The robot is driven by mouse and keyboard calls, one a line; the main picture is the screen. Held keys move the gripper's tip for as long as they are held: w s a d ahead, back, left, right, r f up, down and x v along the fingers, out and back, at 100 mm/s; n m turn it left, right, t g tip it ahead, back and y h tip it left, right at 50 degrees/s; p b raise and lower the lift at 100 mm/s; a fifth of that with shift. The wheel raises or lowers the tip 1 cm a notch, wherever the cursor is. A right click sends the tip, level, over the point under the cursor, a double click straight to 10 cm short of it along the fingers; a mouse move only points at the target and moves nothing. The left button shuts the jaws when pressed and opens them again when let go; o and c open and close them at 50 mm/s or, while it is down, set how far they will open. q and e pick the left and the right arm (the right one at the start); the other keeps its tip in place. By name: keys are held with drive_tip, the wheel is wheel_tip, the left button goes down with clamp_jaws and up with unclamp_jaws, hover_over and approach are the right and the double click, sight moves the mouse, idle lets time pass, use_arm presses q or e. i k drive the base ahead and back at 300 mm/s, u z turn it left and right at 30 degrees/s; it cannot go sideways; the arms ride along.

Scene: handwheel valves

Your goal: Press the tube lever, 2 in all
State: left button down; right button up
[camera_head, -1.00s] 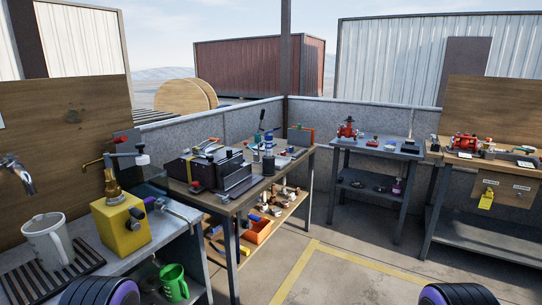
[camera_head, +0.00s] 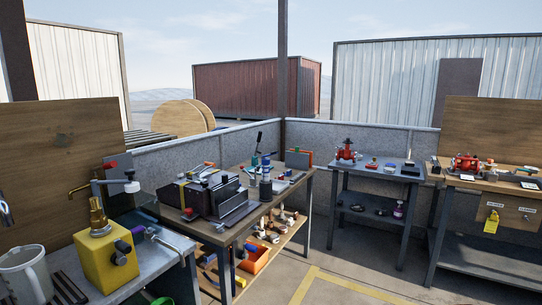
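Several levers stand on the benches, and I cannot tell which is the tube lever. A grey lever arm with a white knob (camera_head: 132,187) reaches over a yellow block (camera_head: 106,264) with a brass stepped fitting (camera_head: 98,216) on the left bench. A dark upright lever (camera_head: 258,142) rises beside a blue and grey device (camera_head: 266,184) on the middle bench. Neither of my grippers is in view, and nothing of mine touches these things.
A grey mug (camera_head: 25,274) stands at the lower left, partly cut off. The middle bench (camera_head: 222,231) has an orange bin (camera_head: 255,260) on its shelf. A small table (camera_head: 380,171) with a red valve (camera_head: 346,151) and a right bench (camera_head: 490,184) stand farther off. The floor (camera_head: 355,275) between is clear.

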sight(272, 154)
drive_tip(key=z, duration=0.8)
drive_tip(key=i, duration=1.8)
drive_tip(key=u, duration=0.8)
drive_tip(key=i, duration=0.45)
drive_tip(key=u, duration=0.25)
